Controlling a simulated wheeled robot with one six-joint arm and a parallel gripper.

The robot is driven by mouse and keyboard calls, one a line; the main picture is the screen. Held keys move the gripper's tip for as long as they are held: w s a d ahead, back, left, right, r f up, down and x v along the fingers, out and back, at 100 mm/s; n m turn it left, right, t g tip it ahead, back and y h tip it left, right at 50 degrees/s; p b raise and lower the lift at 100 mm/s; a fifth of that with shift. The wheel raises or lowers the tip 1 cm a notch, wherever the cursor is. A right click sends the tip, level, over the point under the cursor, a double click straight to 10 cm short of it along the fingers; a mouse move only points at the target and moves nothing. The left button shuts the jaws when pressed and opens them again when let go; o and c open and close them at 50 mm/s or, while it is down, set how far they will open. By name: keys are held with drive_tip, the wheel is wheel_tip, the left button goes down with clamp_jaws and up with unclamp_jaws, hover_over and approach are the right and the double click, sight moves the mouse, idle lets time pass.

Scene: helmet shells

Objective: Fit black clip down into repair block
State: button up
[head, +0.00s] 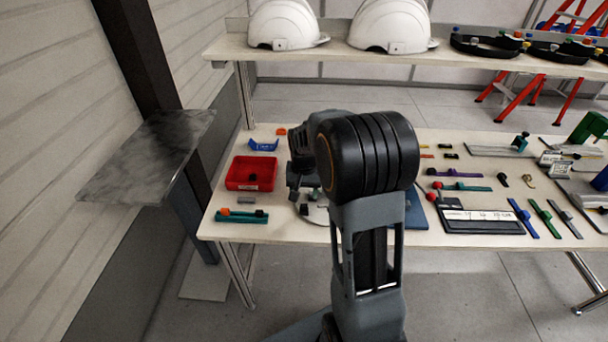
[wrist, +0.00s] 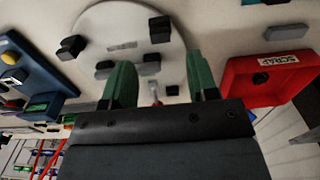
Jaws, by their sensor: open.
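In the wrist view, my gripper (wrist: 160,76) is open, its two green fingers apart above a round pale plate (wrist: 135,22). Several dark clip-like pieces stand on or by the plate, including a black piece (wrist: 159,29) at its right and another (wrist: 72,47) at its left edge. I cannot tell which is the black clip or which piece is the repair block. A small grey and orange-red piece (wrist: 154,93) shows between the fingers; it does not look gripped. In the head view, my arm hides most of the plate (head: 316,214).
A red scrap tray (wrist: 284,66) with a dark piece inside lies right of my gripper; it also shows in the head view (head: 236,186). A blue fixture (wrist: 42,72) stands to the left. White helmets (head: 390,24) sit on the shelf. Straps and tools crowd the table's right.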

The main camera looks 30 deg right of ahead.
sight(304, 205)
wheel_tip(304, 205, up, 8)
drive_tip(key=shift+f, duration=0.2)
idle(0.5)
drive_tip(key=s+a+r+n+t, duration=0.1)
drive_tip(key=s+a+n, duration=0.2)
drive_tip(key=s, duration=0.5)
drive_tip(key=s+a+r+n+t, duration=0.1)
drive_tip(key=s+a+n+t, duration=0.1)
drive_tip(key=s+a, duration=0.4)
drive_tip(key=shift+s+a+r+n+t, duration=0.35)
drive_tip(key=shift+s+n, duration=0.15)
drive_tip(key=shift+s, duration=0.55)
